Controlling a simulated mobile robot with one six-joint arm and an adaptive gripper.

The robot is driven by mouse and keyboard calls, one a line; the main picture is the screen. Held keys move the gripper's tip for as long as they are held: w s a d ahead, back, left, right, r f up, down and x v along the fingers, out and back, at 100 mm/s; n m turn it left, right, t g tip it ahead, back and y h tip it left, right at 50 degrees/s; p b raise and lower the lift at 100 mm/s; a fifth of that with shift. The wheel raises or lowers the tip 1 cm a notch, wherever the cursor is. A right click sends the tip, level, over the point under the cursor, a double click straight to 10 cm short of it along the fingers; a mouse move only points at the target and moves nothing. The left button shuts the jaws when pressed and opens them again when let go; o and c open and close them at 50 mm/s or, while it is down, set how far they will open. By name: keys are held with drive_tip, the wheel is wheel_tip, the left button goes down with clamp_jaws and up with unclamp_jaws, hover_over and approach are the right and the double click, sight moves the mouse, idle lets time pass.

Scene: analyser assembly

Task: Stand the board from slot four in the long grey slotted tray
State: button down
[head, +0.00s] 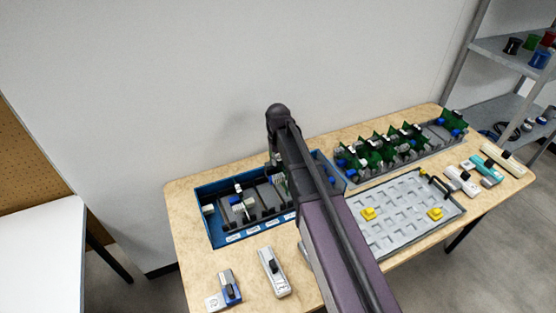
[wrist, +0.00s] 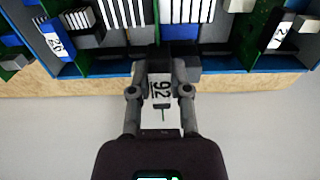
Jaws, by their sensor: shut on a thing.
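In the wrist view my gripper (wrist: 160,78) is shut on a grey piece with a white number label (wrist: 159,88), which looks like the end of a board. The rest of that piece is hidden or too dark to tell. The blue slotted case (head: 216,241) stands on the table left of my arm, with dark slots and white labels along its front. My gripper is hidden behind my arm in the head view. The long grey slotted tray (head: 434,135) lies at the back right, with several green boards (head: 378,150) standing in it and a bare stretch towards its right end.
A grey pallet with square pockets and yellow blocks (head: 435,214) lies in front of the tray. Small devices (head: 274,272) stand along the front edge, others (head: 487,171) at the right. A wall is behind the table; a metal shelf (head: 510,50) is at the right.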

drive_tip(key=shift+f+b, duration=4)
drive_tip(key=shift+f, duration=0.05)
idle(4.0)
